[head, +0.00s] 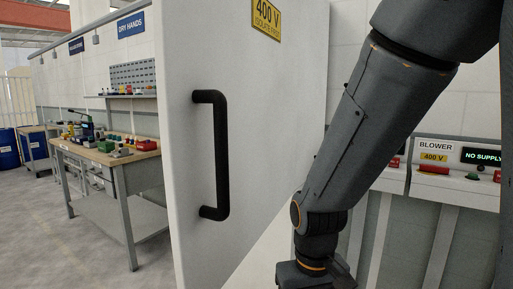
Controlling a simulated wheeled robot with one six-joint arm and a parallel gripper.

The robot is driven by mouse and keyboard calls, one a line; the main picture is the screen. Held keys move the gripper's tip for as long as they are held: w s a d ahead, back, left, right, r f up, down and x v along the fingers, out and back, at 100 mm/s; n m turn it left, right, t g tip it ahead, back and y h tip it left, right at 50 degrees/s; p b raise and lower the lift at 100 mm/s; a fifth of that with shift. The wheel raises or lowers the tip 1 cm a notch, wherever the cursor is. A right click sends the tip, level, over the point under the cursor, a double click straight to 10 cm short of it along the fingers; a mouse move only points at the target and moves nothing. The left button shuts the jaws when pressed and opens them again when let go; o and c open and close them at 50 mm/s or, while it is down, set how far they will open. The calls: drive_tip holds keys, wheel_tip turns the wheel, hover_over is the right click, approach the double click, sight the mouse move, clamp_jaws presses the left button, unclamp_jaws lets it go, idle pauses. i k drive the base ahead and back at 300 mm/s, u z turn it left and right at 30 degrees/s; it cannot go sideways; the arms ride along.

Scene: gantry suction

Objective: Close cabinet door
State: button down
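The white cabinet door (270,130) stands open in the head view, its panel filling the middle of the picture. A black bar handle (222,155) is mounted upright on it, near its left edge. A yellow 400 V label (266,18) is at the top of the door. My dark arm comes down from the top right, in front of the door's right side. Its wrist is at the bottom edge, right of and lower than the handle, apart from it. My gripper's fingers are out of the picture below.
Left of the door, a workbench (108,152) with several tools and parts stands on a grey floor (60,240). Blue drums (8,150) stand farther left. Behind my arm at right is a blower control panel (455,172) on a grey frame.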

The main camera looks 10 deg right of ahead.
sight(227, 72)
drive_tip(key=k, duration=0.5)
drive_tip(key=u, duration=1.15)
drive_tip(key=k, duration=0.65)
drive_tip(key=z, duration=1.3)
drive_tip(key=i, duration=0.5)
